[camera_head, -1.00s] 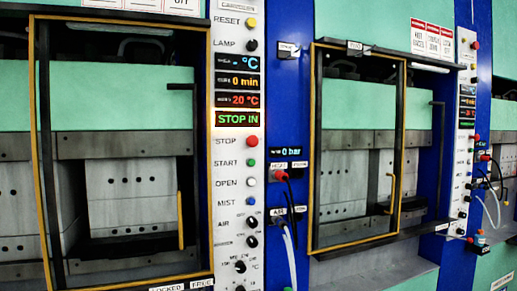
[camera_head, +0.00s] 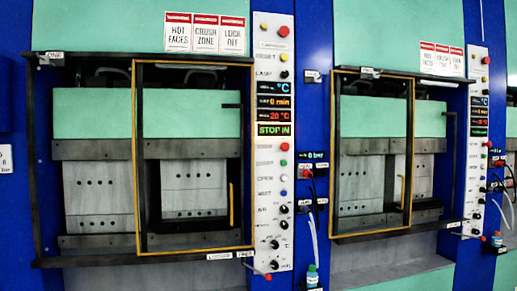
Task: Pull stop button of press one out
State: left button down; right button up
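Press one (camera_head: 145,260), labelled ONE at its top left, fills the left of the head view. Its white control panel (camera_head: 273,255) stands along its right side. A small red button (camera_head: 284,147) sits in the stop row below the display (camera_head: 275,129), which reads STOP IN in green. A larger red button (camera_head: 284,31) sits at the panel's top; its label is too small to read. I cannot tell from the shape how far either button sticks out. Neither of my grippers is in view.
A yellow-framed guard (camera_head: 194,251) covers the right part of press one's opening. A second press (camera_head: 390,237) with its own panel (camera_head: 476,150) stands to the right. Hoses and a small bottle (camera_head: 312,277) hang on the blue post between them.

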aim_at(285, 146)
jog(key=u, duration=0.5)
jog(key=i, duration=0.7)
jog(key=u, duration=0.25)
